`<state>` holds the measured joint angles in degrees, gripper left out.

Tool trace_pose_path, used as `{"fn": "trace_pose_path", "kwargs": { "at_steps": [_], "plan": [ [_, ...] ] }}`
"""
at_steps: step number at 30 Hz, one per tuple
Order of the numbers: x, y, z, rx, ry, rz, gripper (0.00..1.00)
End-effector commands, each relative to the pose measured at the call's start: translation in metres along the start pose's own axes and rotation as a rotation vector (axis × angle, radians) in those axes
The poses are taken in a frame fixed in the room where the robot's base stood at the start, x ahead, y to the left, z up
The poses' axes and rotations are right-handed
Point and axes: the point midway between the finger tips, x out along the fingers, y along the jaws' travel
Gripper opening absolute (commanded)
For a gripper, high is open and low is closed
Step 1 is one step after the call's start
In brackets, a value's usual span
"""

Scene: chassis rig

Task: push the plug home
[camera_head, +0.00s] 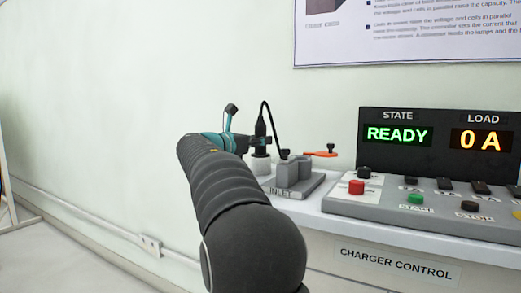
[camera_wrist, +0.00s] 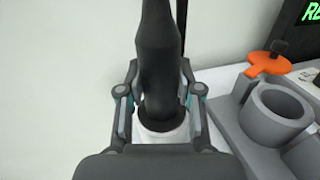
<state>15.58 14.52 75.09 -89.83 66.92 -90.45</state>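The black plug (camera_head: 261,128) stands upright with its cable looping from its top down to the right. It also shows in the wrist view (camera_wrist: 158,45). My gripper (camera_head: 259,145) reaches it from the left, with a finger on each side of the plug's body; in the wrist view the fingers (camera_wrist: 160,85) look closed on it. The plug's lower end meets a white round socket (camera_head: 260,165), seen with a dark top in the wrist view (camera_wrist: 170,138). How deep the plug sits is hidden. A plate marked INLET (camera_head: 279,191) lies below.
A grey holder with a hollow round cup (camera_wrist: 280,112) stands right of the socket, near an orange lever (camera_head: 320,154). The display (camera_head: 435,140) reads READY and 0 A. A button panel (camera_head: 430,205) is at the right. The wall (camera_head: 120,80) stands close behind.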

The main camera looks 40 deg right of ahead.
Motion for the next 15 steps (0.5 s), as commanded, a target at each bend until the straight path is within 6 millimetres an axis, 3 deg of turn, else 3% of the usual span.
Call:
{"fn": "trace_pose_path", "kwargs": {
  "at_steps": [10,15],
  "plan": [
    [0.0,0.0,0.004,0.002,-0.001,0.0,0.0],
    [0.0,0.0,0.017,0.004,-0.001,0.0,0.0]
  ]
}}
